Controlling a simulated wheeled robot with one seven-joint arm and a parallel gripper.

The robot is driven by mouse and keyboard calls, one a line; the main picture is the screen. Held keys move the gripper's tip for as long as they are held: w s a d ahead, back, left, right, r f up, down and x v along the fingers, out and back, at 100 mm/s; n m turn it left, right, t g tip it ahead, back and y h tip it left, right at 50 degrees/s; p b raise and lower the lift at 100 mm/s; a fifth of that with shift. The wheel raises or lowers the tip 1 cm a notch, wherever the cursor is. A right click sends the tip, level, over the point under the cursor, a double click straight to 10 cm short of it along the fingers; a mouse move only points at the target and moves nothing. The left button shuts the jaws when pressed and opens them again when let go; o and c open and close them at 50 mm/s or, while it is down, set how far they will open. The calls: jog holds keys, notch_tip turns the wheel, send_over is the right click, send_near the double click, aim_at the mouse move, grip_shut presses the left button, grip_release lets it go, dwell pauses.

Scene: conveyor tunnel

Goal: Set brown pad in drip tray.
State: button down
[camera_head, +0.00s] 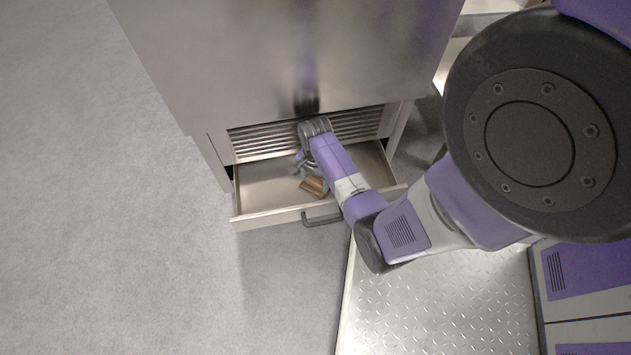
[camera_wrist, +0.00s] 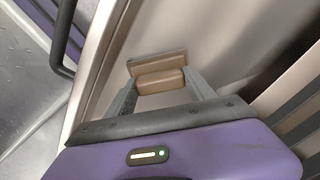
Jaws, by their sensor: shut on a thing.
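The brown pad (camera_head: 313,187) is a small block, inside the outline of the open drip tray (camera_head: 262,192) in the head view. In the wrist view the pad (camera_wrist: 158,63) shows a flat back plate and a rounded front part. My gripper (camera_wrist: 162,84) is shut on the pad, with one finger at each side of the rounded part. In the head view my gripper (camera_head: 314,176) reaches down over the tray, near its middle. I cannot tell whether the pad touches the tray floor (camera_wrist: 215,40). My wrist partly hides the tray.
The tray is pulled out below a large metal housing (camera_head: 270,60) with a slatted panel (camera_head: 262,142) behind it. A dark handle (camera_head: 321,219) is on the tray's front. Grey floor (camera_head: 110,220) is clear at the left.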

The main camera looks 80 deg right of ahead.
jog(key=shift+c, duration=1.6)
grip_release()
